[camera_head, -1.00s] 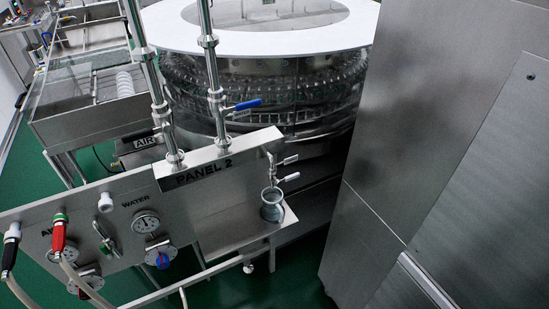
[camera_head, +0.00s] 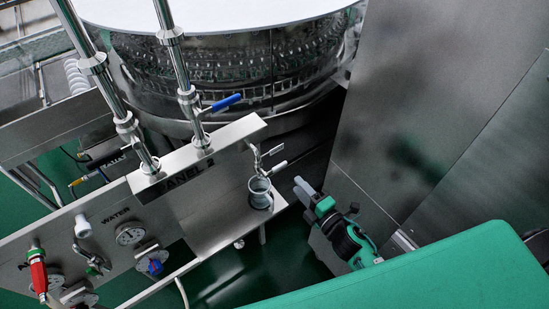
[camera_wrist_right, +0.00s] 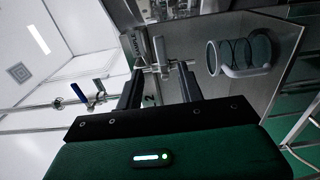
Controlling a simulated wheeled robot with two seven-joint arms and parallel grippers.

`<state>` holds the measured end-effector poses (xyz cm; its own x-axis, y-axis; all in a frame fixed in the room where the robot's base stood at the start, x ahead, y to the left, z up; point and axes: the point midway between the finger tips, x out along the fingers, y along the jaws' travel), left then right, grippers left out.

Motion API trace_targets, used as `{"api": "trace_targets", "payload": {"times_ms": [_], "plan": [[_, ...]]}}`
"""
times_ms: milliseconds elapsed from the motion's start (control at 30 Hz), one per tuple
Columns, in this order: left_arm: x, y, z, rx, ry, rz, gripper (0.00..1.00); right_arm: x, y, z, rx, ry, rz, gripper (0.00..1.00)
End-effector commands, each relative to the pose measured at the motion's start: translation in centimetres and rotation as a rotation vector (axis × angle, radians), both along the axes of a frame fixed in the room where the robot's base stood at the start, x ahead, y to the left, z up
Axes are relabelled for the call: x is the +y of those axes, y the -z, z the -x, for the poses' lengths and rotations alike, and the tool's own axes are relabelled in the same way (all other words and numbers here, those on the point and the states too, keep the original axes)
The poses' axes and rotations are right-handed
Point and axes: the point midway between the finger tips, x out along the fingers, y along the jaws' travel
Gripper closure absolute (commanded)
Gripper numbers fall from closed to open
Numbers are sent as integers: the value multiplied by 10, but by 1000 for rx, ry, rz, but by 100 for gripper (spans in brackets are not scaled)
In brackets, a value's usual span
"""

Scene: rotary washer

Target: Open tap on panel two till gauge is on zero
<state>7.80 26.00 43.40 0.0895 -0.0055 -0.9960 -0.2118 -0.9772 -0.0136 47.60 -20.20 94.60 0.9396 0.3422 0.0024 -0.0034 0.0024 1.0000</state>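Panel two (camera_head: 195,165) is a steel panel left of centre in the head view. A small metal tap (camera_head: 265,157) with lever handles is on its right side, above a cup (camera_head: 260,190). My left gripper is not in view.
A blue-handled valve (camera_head: 222,103) is on a vertical pipe behind the panel. The round washer (camera_head: 230,70) stands behind. A tall steel cabinet (camera_head: 420,110) is at right. A red hose fitting (camera_head: 38,272) and blue knob (camera_head: 155,266) are at lower left.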

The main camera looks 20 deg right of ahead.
Motion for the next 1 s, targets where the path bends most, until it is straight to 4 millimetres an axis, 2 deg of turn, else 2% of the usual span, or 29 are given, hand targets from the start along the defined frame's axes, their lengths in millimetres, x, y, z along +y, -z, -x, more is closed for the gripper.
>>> {"api": "trace_targets", "payload": {"times_ms": [400, 600, 800, 1000], "plan": [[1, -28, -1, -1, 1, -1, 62, 26, -4, -71, 0, 1, -3, 62], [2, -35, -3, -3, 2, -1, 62, 35, -2, -97, 1, 1, -4, 62], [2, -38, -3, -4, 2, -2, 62, 40, 0, -109, 2, 1, -3, 62], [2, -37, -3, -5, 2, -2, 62, 40, 0, -111, 2, 1, -2, 62]]}}
